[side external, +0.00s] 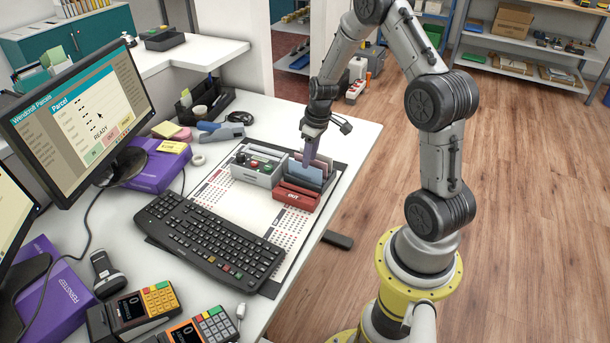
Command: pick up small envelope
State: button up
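A red holder marked OUT (293,197) stands on the counter mat. Several flat blue-grey pieces that look like envelopes (304,174) stand upright in it. I cannot tell which one is the small envelope. My gripper (309,156) points down at the back of the holder, right over or among the upright pieces. Its fingertips are small and partly lost against them, so I cannot tell whether it is open or shut, or whether it touches one.
A grey tray (251,176) with small items stands just left of the holder. A black keyboard (210,235) lies in front, on a printed mat (290,232). A monitor (82,118) and purple boxes (160,172) stand to the left. The counter edge is close on the right.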

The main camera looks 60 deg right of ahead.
aim_at(305, 175)
jog(key=shift+w+d+f, duration=0.1)
jog(key=shift+w+f, duration=0.2)
jog(key=shift+f, duration=0.55)
jog(key=shift+w+a+f, duration=0.1)
jog(key=shift+w+f, duration=0.15)
jog(key=shift+f, duration=0.55)
jog(key=shift+w+d+f, duration=0.1)
jog(key=shift+w+f, duration=0.2)
jog(key=shift+f, duration=0.55)
grip_shut()
